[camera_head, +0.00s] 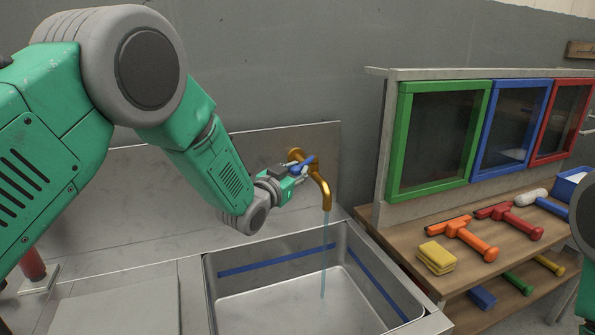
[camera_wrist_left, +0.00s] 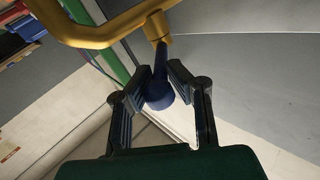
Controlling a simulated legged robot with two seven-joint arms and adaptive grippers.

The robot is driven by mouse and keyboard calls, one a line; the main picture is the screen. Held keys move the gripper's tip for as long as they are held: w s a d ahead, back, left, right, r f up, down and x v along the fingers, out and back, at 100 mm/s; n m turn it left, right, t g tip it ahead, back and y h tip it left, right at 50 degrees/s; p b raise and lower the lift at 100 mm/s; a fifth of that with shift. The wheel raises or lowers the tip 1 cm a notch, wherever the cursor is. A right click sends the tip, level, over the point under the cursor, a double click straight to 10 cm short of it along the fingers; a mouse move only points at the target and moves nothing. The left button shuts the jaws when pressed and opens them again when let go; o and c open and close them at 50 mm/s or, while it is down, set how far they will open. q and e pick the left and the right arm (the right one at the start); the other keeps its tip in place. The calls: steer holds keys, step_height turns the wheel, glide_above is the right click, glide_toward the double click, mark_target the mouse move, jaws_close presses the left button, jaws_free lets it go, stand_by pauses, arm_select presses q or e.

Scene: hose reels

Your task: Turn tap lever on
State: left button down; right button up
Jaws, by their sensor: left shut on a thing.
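A brass tap (camera_head: 320,186) comes out of the wall above the sink (camera_head: 212,280), and a thin stream of water runs from its spout into the basin. Its blue lever (camera_head: 309,160) sits on top of the tap body. My left gripper (camera_head: 297,172) is at the lever. In the left wrist view the blue lever (camera_wrist_left: 158,90) stands between the two fingers of my left gripper (camera_wrist_left: 160,88), which is shut on it, and the brass tap (camera_wrist_left: 100,32) crosses above. My right gripper is not in view; only a bit of my right arm shows at the right edge.
A wooden bench (camera_head: 400,222) to the right holds a yellow sponge stack (camera_head: 437,257), an orange squeegee-like tool (camera_head: 462,235) and a red one (camera_head: 510,218). Green, blue and red framed panels (camera_head: 440,135) stand behind it. The basin is empty apart from running water.

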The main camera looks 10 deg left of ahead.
arm_select(q)
steer(key=c, duration=1.6)
jaws_free()
steer(key=shift+o, duration=0.2)
steer(key=shift+s+a, duration=0.2)
steer(key=shift+a, duration=0.2)
steer(key=v, duration=1.1)
steer(key=shift+a+f, duration=0.2)
steer(key=shift+a, duration=0.1)
steer(key=shift+s, duration=0.1)
